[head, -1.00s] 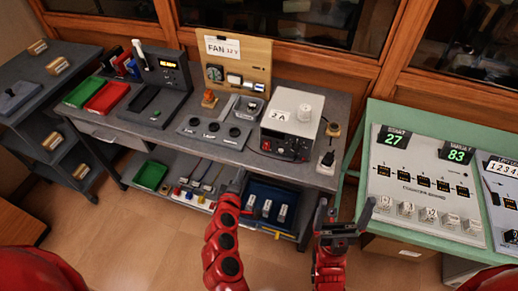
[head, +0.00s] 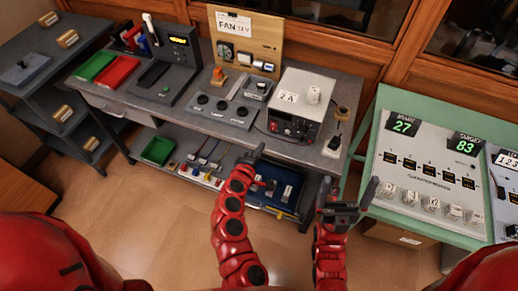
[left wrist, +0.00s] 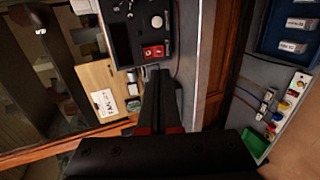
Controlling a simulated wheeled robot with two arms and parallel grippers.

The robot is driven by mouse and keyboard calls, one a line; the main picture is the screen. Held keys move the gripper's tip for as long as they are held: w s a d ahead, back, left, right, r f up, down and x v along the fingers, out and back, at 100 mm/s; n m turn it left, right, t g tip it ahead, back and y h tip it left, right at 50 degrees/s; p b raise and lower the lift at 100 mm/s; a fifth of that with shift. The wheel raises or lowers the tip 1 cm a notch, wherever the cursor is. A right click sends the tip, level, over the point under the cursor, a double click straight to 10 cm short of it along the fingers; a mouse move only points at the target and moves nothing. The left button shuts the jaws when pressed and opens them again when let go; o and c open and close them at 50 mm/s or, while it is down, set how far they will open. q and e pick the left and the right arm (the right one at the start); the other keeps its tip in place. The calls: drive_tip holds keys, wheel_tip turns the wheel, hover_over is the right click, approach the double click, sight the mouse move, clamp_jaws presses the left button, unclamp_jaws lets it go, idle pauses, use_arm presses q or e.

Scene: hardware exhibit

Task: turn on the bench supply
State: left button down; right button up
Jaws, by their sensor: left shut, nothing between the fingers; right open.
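The bench supply (head: 303,97) is a pale box with a black front panel of knobs and red terminals, standing at the right end of the grey bench, a "2 A" card and a white knob block on top. Its dark front panel (left wrist: 128,42) with red terminals shows sideways in the left wrist view. My left gripper (head: 259,151) is shut and empty, in front of the bench edge, below and left of the supply's front; its fingers (left wrist: 161,75) point toward the panel and look apart from it. My right gripper (head: 348,188) is open and empty, right of the bench's lower shelf.
A grey three-knob box (head: 224,112) sits left of the supply. A fan board (head: 246,42) stands behind. A green table (head: 375,135) with a display panel stands at the right.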

sight(273, 129)
use_arm(q)
drive_tip(key=p+x, duration=0.2)
drive_tip(key=x, duration=0.8)
drive_tip(key=shift+w+f, duration=0.25)
drive_tip(key=shift+d+f+b, duration=0.15)
drive_tip(key=shift+f+b, duration=0.3)
drive_tip(key=shift+b, duration=0.65)
drive_tip(key=shift+w+r, duration=0.1)
drive_tip(key=shift+r, duration=0.3)
drive_tip(key=shift+w+r+p, duration=0.1)
drive_tip(key=shift+r+p, duration=0.6)
drive_tip(key=shift+r, duration=0.2)
